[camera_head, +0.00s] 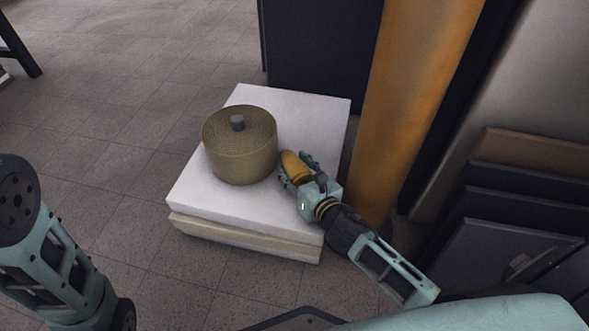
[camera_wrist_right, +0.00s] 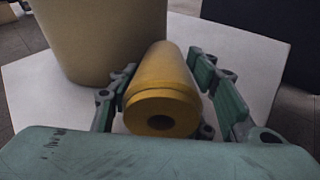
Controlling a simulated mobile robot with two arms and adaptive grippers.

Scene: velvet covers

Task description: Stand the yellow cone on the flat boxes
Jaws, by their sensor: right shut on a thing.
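The yellow cone (camera_head: 294,165) lies tilted between the fingers of my right gripper (camera_head: 297,172), which is shut on it. In the right wrist view the cone (camera_wrist_right: 163,82) points away from me, its round end with a dark hole facing the camera. The fingers stand on both sides of it. The flat boxes (camera_head: 305,112) are a low stack with a white top and a beige layer below. The cone is over the right part of their top; I cannot tell whether it touches. My left gripper is out of view; only part of my left arm shows.
A tan, ribbed round thing (camera_head: 240,155) with a grey knob stands on the boxes, just left of the cone. A thick orange post (camera_head: 415,90) rises close to the right. Dark panels (camera_head: 510,240) lean at the far right. The boxes' front and far right top are bare.

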